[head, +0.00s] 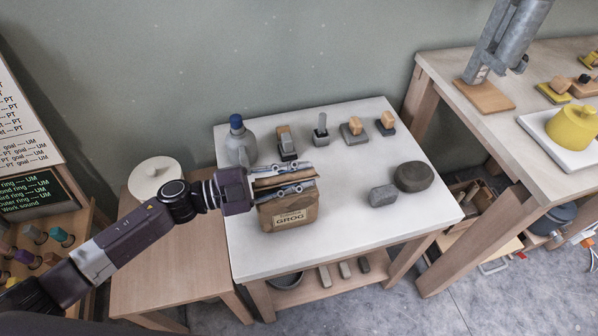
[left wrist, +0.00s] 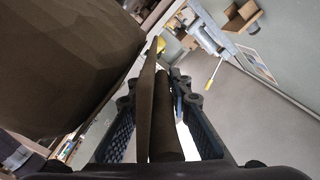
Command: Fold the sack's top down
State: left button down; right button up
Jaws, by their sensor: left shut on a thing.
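A brown paper sack (head: 288,217) labelled GROG stands upright on the white-topped table. My left gripper (head: 301,179) reaches in from the left at the sack's top. It is shut on the top edge, with its fingers lying along the sack's width. In the left wrist view the sack's dark brown body (left wrist: 70,60) fills the upper left. The sack's top (left wrist: 163,110) shows there as a dark strip and roll between the two finger pads. The gripper covers part of the sack's top in the head view. My right gripper is not in view.
The table (head: 350,240) also holds a grey jug with a blue cap (head: 239,142), several small tools on blocks along the back, and two dark stones (head: 414,177) at the right. The front right of the tabletop is clear. A wooden stool (head: 165,262) stands at the left.

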aim_at(256, 186)
pick_arm(q)
jog(key=shift+s+f, duration=0.1)
jog(key=shift+f, duration=0.05)
dwell(0.3)
jog(key=c, duration=1.9)
grip_release()
jog(key=v, duration=1.2)
